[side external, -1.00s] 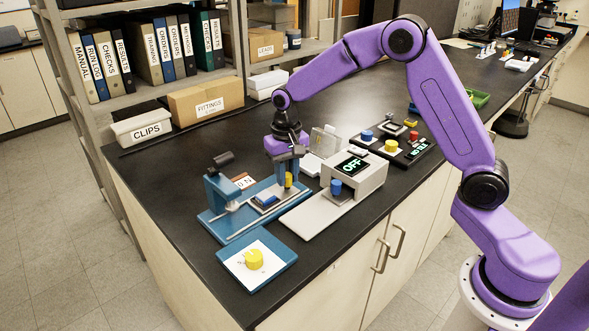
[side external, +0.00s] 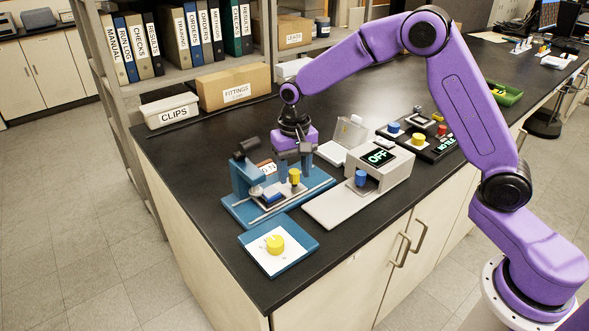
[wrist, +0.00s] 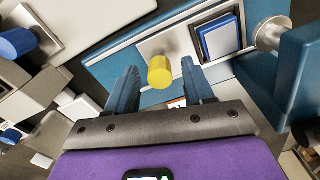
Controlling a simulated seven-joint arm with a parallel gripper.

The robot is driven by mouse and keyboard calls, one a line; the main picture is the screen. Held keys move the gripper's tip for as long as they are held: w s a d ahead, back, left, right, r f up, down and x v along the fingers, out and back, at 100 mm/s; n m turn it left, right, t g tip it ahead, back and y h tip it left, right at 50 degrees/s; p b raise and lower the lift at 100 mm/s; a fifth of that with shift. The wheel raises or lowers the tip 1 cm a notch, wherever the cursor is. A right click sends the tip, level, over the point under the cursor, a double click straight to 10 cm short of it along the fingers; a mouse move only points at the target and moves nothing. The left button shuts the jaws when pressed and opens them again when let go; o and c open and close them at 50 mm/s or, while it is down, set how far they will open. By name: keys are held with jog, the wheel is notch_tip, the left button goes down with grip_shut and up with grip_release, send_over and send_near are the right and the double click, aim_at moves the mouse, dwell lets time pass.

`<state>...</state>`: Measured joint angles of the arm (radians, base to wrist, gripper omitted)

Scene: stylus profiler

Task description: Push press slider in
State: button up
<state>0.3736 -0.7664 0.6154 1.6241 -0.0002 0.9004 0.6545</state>
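The blue press (side external: 243,178) stands on a blue base with rails and a dark head. Its slider carries a framed blue block (side external: 272,196) and an upright yellow knob (side external: 295,177). In the wrist view the framed blue block (wrist: 219,38) lies close beside a round silver part (wrist: 272,32) next to the blue post. My gripper (side external: 294,166) is over the knob end of the slider, on the far side from the press post. In the wrist view my gripper (wrist: 160,78) is open, its fingers apart on either side of the yellow knob (wrist: 160,72); I cannot tell whether either touches it.
A grey box reading OFF (side external: 380,157) with a blue knob stands to the right. A blue plate with a yellow dial (side external: 275,244) lies in front. Behind are a CLIPS bin (side external: 169,111) and a FITTINGS box (side external: 233,87). Bare black tabletop lies left of the press.

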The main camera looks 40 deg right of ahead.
notch_tip(320, 180, up, 17)
jog(key=shift+r, duration=0.2)
dwell(0.5)
notch_tip(320, 180, down, 18)
jog(key=n, duration=1.2)
jog(key=shift+r, duration=0.25)
jog(key=shift+a, duration=0.1)
grip_shut()
